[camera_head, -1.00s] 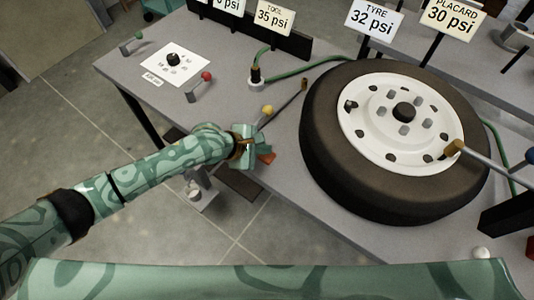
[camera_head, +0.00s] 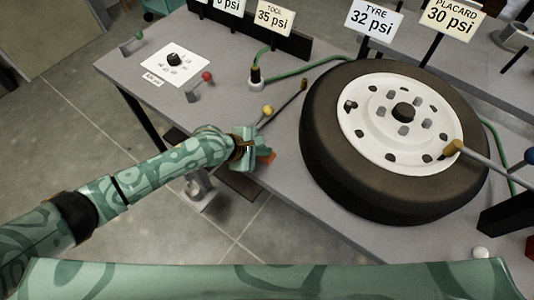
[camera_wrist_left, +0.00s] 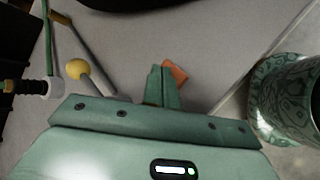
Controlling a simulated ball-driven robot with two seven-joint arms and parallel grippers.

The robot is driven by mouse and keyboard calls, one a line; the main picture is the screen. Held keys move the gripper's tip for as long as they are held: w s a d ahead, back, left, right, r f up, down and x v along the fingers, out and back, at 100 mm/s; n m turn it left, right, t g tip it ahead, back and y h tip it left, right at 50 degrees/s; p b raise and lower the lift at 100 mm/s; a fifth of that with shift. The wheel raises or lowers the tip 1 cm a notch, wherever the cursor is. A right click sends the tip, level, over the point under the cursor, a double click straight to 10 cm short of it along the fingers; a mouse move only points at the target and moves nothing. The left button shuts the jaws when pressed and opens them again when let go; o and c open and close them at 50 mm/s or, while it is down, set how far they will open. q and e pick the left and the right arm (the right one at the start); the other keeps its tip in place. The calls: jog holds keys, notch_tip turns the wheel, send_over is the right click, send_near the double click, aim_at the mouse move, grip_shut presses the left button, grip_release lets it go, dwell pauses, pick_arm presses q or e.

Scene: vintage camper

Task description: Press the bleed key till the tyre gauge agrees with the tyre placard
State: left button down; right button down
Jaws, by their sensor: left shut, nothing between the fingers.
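The tyre gauge sign (camera_head: 374,18) reads 32 psi, and the placard sign (camera_head: 453,17) to its right reads 30 psi. The tyre (camera_head: 325,150), on a white wheel, lies flat on the bench. A flat orange piece (camera_head: 268,158), perhaps the bleed key, is near the bench's front edge, partly hidden by my left gripper (camera_head: 250,150). The left gripper is shut and empty. In the left wrist view its closed fingers (camera_wrist_left: 163,85) are just beside the orange piece (camera_wrist_left: 175,72); I cannot tell whether they touch. My right gripper is not in view.
A lever with a yellow knob (camera_head: 267,110) stands just beyond the left gripper, with a green hose (camera_head: 300,68) behind. A tool sign (camera_head: 275,17) reads 35 psi. A red-knobbed lever (camera_head: 207,77) and a dial card (camera_head: 175,63) are at the left.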

pick_arm(q)
jog(key=shift+f, duration=0.45)
dwell(0.3)
dwell(0.3)
jog(key=shift+r+p, duration=0.9)
jog(key=shift+p, duration=0.1)
notch_tip(320, 180, up, 5)
jog(key=p, duration=0.5)
jog(key=shift+r+p, duration=0.1)
jog(key=shift+p, duration=0.2)
dwell(2.7)
